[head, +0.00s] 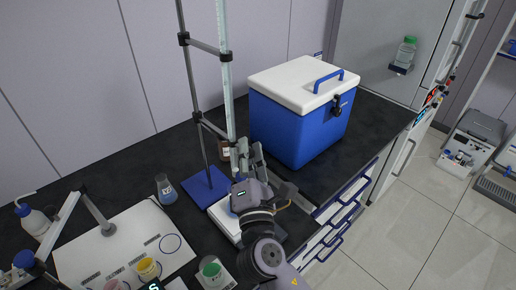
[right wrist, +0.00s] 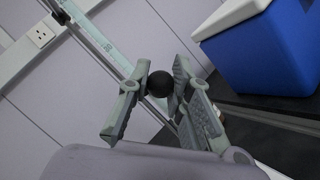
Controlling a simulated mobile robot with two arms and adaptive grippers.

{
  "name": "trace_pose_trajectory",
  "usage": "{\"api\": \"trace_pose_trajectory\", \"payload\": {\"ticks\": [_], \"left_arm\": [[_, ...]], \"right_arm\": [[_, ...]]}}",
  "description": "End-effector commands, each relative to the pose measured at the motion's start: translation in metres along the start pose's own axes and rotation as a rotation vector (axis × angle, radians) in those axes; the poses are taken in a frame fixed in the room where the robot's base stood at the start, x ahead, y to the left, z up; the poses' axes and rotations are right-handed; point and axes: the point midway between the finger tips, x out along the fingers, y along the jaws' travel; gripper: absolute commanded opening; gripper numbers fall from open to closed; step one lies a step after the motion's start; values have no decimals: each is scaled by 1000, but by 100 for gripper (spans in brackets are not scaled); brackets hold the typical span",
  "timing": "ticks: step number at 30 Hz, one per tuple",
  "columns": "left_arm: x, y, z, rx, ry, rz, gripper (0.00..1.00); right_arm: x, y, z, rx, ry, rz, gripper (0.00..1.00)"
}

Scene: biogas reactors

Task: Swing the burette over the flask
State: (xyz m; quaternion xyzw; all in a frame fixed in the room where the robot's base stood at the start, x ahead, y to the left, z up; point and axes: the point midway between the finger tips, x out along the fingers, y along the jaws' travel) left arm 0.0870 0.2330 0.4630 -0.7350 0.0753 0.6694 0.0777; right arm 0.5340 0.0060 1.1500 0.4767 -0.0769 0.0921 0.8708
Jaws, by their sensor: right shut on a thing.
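The burette (head: 226,95) is a clear upright tube held by two black clamps on a metal rod stand with a blue base plate (head: 205,188). The burette also shows in the right wrist view (right wrist: 108,48). My right gripper (head: 243,158) is by the lower end of the burette. In the right wrist view its fingers close on a black round knob (right wrist: 159,84). The burette's lower tip is hidden behind the gripper. My left gripper is not in view.
A blue cool box (head: 300,130) with a white lid stands right of the stand. A white device (head: 224,219) sits below my right gripper. A white board (head: 120,248) with coloured cups lies front left.

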Motion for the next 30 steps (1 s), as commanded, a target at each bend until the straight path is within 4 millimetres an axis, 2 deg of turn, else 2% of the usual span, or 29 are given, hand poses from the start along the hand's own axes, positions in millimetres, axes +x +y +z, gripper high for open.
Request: {"api": "trace_pose_trajectory", "payload": {"ticks": [6,21,22,30], "left_arm": [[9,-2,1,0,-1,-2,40],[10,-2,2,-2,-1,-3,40],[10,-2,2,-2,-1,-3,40],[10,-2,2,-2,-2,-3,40]], "right_arm": [[-7,4,-8,-13,-50,-35,0],[-9,7,-11,-19,-60,-44,0],[-9,7,-11,-19,-60,-44,20],[-8,7,-10,-18,-61,-42,38]]}}
